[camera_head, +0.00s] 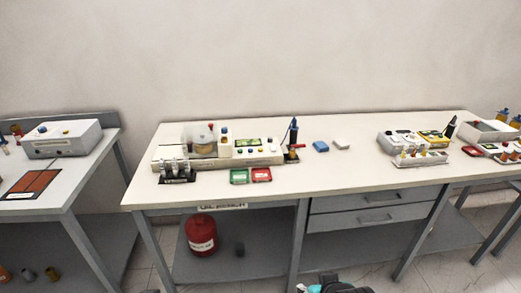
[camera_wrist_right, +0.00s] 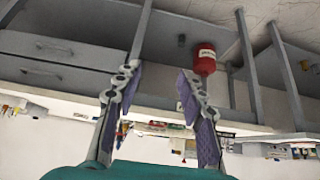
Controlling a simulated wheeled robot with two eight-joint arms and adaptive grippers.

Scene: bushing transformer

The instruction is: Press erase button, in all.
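No button can be read as "erase" at this size. A tester unit (camera_head: 225,152) with small coloured knobs or buttons and a green display sits on the left part of the long white table (camera_head: 330,175). A second unit (camera_head: 405,142) with a small display and a yellow-green panel (camera_head: 433,136) stands further right. A grey box (camera_head: 62,140) with a blue knob is on the left table. My right gripper (camera_wrist_right: 158,76) is open and empty in the right wrist view, its fingers apart, with the table upside down behind. My left gripper is not seen.
Green (camera_head: 239,176) and red (camera_head: 261,175) trays lie at the table's front edge. A dark upright tool (camera_head: 293,133) stands beside the tester unit. A red canister (camera_head: 201,235) sits on the lower shelf. The table's middle front is clear.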

